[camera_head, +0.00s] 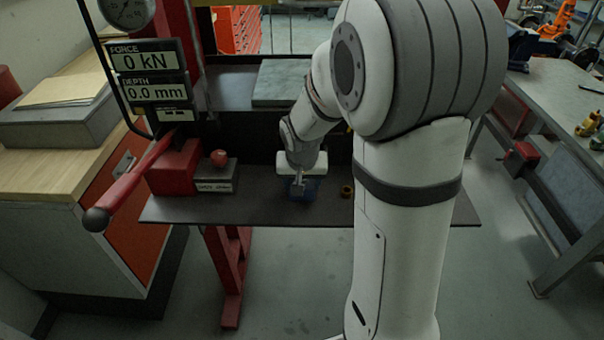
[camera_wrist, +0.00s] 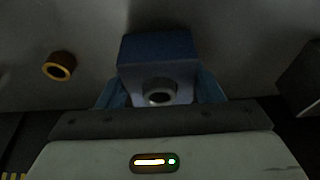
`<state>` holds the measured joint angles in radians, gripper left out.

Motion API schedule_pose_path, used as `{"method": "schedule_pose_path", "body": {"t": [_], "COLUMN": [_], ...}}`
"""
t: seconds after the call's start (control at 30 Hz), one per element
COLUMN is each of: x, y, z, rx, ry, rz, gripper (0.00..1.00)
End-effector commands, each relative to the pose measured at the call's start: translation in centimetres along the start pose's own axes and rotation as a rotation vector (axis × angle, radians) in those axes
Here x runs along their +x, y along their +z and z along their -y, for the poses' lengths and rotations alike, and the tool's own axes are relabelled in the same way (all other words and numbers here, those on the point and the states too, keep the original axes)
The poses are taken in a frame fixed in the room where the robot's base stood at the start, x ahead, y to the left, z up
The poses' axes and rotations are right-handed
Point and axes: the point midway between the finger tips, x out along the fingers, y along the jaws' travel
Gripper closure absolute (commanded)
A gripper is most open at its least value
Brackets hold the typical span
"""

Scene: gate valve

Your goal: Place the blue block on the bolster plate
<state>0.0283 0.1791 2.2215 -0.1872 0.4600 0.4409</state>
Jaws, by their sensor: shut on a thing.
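The blue block (camera_head: 311,188) is at the dark front shelf, below my gripper (camera_head: 298,183). In the wrist view the blue block (camera_wrist: 155,52) sits between the two bluish fingers of my gripper (camera_wrist: 160,90), which are shut on it. A round metal part (camera_wrist: 160,91) with a dark centre shows on the block's near side. I cannot tell whether the block touches the shelf. A thick grey-green plate (camera_head: 280,80), which looks like the bolster plate, lies behind and higher, with a bare top; my arm is close to its right side.
A small brass ring (camera_head: 347,191) stands right of the block on the dark shelf (camera_head: 255,208). A red block (camera_head: 174,170) and a grey box (camera_head: 216,178) with a red knob stand left. A red lever (camera_head: 125,188) juts out at left, below the force display (camera_head: 146,57).

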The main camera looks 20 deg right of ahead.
Motion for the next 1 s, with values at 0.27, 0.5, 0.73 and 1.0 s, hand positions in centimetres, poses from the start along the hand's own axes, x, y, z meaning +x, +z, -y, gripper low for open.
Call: {"method": "schedule_pose_path", "body": {"t": [0.27, 0.5, 0.73, 1.0], "x": [0.0, 0.2, 0.2, -0.9], "y": [-0.1, 0.0, 0.0, -0.1], "z": [0.0, 0.0, 0.0, 0.0], "rx": [0.000, 0.000, 0.000, 0.000], "ry": [-0.002, 0.000, 0.000, -0.001], "rz": [-0.005, 0.000, 0.000, -0.003], "gripper": [1.00, 0.26, 0.18, 0.18]}}
